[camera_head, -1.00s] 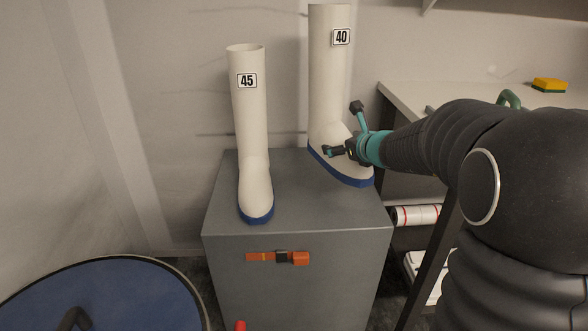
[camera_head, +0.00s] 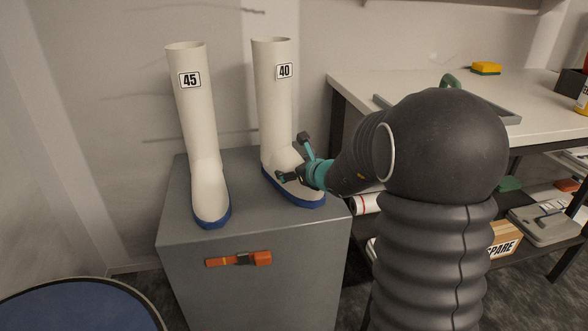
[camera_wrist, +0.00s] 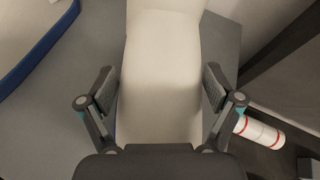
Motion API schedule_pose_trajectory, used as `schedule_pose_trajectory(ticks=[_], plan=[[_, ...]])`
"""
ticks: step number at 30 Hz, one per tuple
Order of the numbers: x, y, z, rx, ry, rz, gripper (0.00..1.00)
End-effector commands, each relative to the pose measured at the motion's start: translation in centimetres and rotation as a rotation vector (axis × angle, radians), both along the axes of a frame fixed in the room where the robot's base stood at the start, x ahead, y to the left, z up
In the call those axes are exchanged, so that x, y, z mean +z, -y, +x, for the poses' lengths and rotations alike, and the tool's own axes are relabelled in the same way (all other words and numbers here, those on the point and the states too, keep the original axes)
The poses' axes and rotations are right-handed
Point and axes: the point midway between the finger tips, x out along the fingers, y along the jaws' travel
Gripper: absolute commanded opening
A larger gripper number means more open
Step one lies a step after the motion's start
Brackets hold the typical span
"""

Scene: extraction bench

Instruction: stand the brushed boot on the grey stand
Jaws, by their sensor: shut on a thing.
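A white boot with a blue sole and a "40" label (camera_head: 275,100) is upright over the right part of the grey stand (camera_head: 250,225). Its sole looks to be at the stand's top, but I cannot tell if it bears fully on it. My gripper (camera_head: 292,160) is shut on this boot's foot from the right. In the wrist view the boot (camera_wrist: 160,75) lies between my two fingers (camera_wrist: 160,90). A second white boot labelled "45" (camera_head: 198,125) stands on the left part of the stand. I see no mark telling which boot is brushed.
An orange strap or clip (camera_head: 238,259) is on the stand's front. A white bench (camera_head: 430,85) with a grey tray and a yellow sponge (camera_head: 486,68) is at right. A red-banded white roll (camera_head: 366,204) lies below it. A round blue thing (camera_head: 80,308) is at lower left.

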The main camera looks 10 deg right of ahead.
Motion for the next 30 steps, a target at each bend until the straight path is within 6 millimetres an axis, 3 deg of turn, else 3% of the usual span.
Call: schedule_pose_trajectory(ticks=[7,8,21,30], plan=[[0.0,-0.1,0.0,0.002,0.004,0.000,0.21],[-0.2,-0.1,0.0,0.001,0.000,-0.001,0.98],[0.1,0.1,-0.4,0.001,0.001,-0.001,1.00],[1.8,1.5,-4.4,-0.003,0.003,-0.001,1.00]])
